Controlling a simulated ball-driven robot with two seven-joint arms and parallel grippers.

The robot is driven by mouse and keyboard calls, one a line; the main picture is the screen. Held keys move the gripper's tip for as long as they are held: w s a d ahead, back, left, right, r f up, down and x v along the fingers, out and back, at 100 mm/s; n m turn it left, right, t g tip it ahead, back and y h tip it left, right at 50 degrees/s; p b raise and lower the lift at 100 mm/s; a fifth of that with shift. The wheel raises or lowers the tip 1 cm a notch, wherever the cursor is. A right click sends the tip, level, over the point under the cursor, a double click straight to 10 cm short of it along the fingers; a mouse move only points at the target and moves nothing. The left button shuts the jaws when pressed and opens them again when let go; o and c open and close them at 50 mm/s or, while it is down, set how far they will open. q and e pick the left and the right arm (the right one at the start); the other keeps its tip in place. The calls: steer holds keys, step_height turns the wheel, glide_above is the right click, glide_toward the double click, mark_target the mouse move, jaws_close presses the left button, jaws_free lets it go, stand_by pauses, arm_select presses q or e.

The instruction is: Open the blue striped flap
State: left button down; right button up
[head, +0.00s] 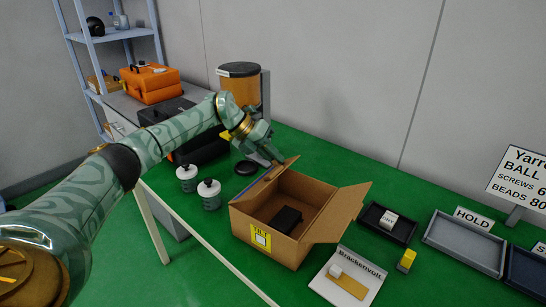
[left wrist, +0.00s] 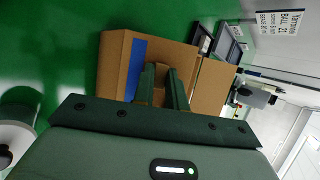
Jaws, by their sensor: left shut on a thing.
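An open cardboard box (head: 268,239) stands on the green table in the head view. The blue striped flap (head: 262,182) is on the box's left side and appears nearly edge-on. In the left wrist view the flap (left wrist: 113,68) shows its blue stripe (left wrist: 136,66) left of the fingers. My left gripper (head: 279,160) is at the far end of this flap, shut on its edge. In the left wrist view the gripper's fingers (left wrist: 164,90) partly hide the cardboard. The plain right flap (head: 341,213) leans outward. My right gripper is not in view.
A black block (head: 286,219) lies inside the box. Two white-topped jars (head: 209,194) stand to its left, and an orange-brown canister (head: 240,85) stands behind. Trays (head: 464,243), a yellow block (head: 406,261) and a Brackenvolt board (head: 345,278) lie to its right.

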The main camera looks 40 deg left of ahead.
arm_select(q)
steer(key=c, duration=1.4)
jaws_free()
steer(key=shift+r, duration=0.1)
steer(key=p+v, duration=0.3)
steer(key=v, duration=1.3)
steer(key=shift+p, duration=0.35)
